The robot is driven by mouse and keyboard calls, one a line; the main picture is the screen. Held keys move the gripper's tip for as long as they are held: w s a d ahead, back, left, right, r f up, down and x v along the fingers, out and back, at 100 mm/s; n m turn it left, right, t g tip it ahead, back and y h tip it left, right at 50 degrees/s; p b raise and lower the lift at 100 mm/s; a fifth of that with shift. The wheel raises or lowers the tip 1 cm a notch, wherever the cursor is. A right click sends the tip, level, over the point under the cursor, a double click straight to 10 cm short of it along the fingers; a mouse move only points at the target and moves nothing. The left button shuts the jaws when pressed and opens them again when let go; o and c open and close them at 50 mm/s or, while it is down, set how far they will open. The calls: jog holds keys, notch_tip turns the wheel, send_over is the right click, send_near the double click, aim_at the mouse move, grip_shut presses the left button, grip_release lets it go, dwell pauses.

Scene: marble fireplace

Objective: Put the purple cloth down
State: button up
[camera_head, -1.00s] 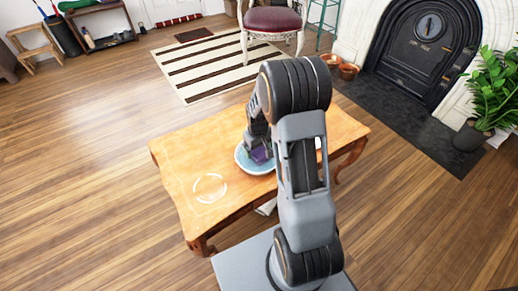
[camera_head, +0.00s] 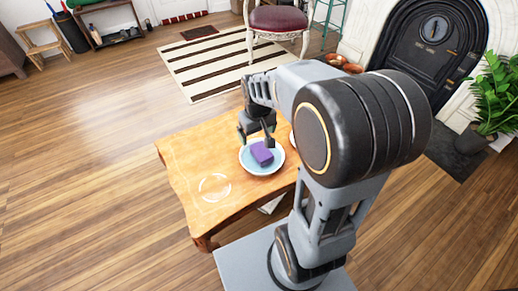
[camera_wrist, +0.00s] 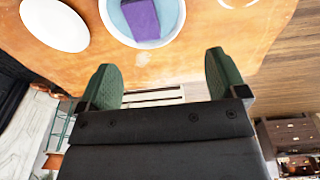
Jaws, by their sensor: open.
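The purple cloth (camera_head: 262,153) is a small folded block lying in a pale blue bowl (camera_head: 256,170) on the wooden table. In the wrist view the cloth (camera_wrist: 141,18) lies inside the bowl (camera_wrist: 176,12) at the top. My gripper (camera_head: 257,133) is open and empty, just above and behind the bowl, apart from the cloth. In the wrist view its two green-padded fingers (camera_wrist: 165,75) are spread wide with nothing between them.
The wooden table (camera_head: 185,165) has bare room left of the bowl, with a white ring marking (camera_head: 215,187) on it. A white oval plate (camera_wrist: 55,24) sits beside the bowl. A red-seated chair (camera_head: 275,20) stands on the striped rug (camera_head: 208,65) behind the table.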

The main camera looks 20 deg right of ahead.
jog(key=s+a+r+t, duration=0.1)
jog(key=s+a+r, duration=0.3)
jog(key=s, duration=0.6)
jog(key=shift+s+a+m+t, duration=0.15)
jog(key=shift+m+t, duration=0.15)
jog(key=shift+m, duration=0.1)
jog(key=shift+c, duration=0.2)
